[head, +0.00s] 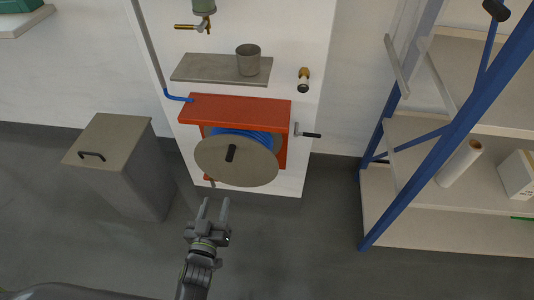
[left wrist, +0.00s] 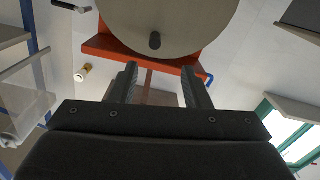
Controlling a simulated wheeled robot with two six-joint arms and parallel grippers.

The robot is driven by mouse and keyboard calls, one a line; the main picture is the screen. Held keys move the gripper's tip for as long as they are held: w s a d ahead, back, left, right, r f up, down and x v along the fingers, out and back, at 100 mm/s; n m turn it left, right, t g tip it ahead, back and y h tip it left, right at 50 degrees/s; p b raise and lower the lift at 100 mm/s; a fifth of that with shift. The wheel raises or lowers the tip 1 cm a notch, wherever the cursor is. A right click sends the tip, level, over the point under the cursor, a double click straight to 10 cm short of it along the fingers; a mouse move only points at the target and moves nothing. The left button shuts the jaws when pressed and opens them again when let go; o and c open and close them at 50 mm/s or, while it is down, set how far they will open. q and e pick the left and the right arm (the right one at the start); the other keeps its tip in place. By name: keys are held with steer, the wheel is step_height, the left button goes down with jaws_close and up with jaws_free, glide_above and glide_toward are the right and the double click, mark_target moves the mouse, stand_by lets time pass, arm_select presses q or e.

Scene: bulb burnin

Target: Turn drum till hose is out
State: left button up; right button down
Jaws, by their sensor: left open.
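The hose drum (head: 237,170) is a round beige disc with a black knob (head: 231,153) near its middle, mounted under a red-orange bracket (head: 236,109). Blue hose (head: 250,138) is wound behind the disc. A short brownish hose end (head: 210,182) seems to hang at the disc's lower left. My left gripper (head: 214,212) is open and empty, below and in front of the drum, apart from it. In the left wrist view the drum disc (left wrist: 165,20) and its knob (left wrist: 155,41) lie beyond the open fingers (left wrist: 158,85). My right gripper is not in view.
A grey lidded bin (head: 115,165) stands at left. A blue-framed shelf (head: 420,150) stands at right. A shelf board (head: 205,68) with a grey cup (head: 248,60) is above. The floor between is clear.

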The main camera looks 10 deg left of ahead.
arm_select(q)
steer(key=r, duration=0.1)
steer(key=b, duration=0.4)
glide_toward(230, 152)
steer(key=w+f, duration=0.2)
steer(key=w, duration=0.3)
steer(key=w+b, duration=0.2)
steer(key=w, duration=0.1)
steer(key=shift+d+r, duration=0.1)
steer(key=shift+r, duration=0.15)
steer(key=shift+w+b, duration=0.5)
steer(key=shift+w, duration=0.5)
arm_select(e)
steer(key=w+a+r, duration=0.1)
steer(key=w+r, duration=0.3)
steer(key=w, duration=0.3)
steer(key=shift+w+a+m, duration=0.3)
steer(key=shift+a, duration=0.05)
arm_select(q)
steer(key=shift+r, duration=0.1)
jaws_close()
